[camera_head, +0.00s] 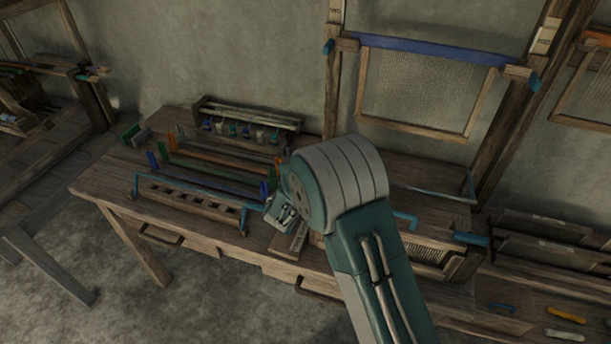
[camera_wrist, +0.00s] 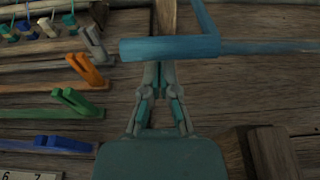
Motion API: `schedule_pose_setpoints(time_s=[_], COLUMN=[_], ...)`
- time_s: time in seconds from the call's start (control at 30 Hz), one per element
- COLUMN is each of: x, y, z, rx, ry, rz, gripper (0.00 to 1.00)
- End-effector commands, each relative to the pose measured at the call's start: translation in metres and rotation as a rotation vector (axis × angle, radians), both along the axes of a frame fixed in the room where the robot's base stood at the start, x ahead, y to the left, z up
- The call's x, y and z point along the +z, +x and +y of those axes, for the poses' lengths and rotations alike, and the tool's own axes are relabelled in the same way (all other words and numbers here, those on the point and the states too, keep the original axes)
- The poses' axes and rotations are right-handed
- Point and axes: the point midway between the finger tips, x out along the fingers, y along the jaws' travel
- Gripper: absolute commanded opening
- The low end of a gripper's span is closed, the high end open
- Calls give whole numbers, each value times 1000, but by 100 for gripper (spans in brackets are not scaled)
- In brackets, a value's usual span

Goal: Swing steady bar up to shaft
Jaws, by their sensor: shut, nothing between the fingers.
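A blue bar, likely the steady bar (camera_head: 440,193), lies low over the right of the wooden bench, partly hidden by my arm. In the wrist view a thick blue handle (camera_wrist: 170,48) crosses in front of my fingers, with one rod rising from it and a thinner one running right. My gripper (camera_wrist: 160,66) is shut and empty, its tips at the handle's lower edge; I cannot tell whether they touch. A blue horizontal bar, likely the shaft (camera_head: 430,50), spans the upright loom posts above a mesh panel.
Several coloured sticks (camera_head: 225,162) lie on the bench to the left, with a rack of small clips (camera_head: 245,120) behind. A blue U-shaped bar (camera_head: 190,190) stands at the bench's front left. Wooden blocks (camera_wrist: 265,150) sit at the wrist view's lower right.

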Motion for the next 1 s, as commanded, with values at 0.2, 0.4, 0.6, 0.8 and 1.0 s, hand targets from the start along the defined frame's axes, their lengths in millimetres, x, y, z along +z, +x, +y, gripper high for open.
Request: schedule_pose_setpoints(time_s=[0.2, 0.4, 0.6, 0.8, 1.0], x=[1, 8, 11, 15, 21], y=[0, 0, 0, 1, 2], z=[0, 0, 0, 0, 0], rx=[0, -1, 0, -2, -2], ry=[2, 11, 17, 24, 34], rz=[3, 35, 61, 85, 116], gripper=[0, 0, 0, 0, 0])
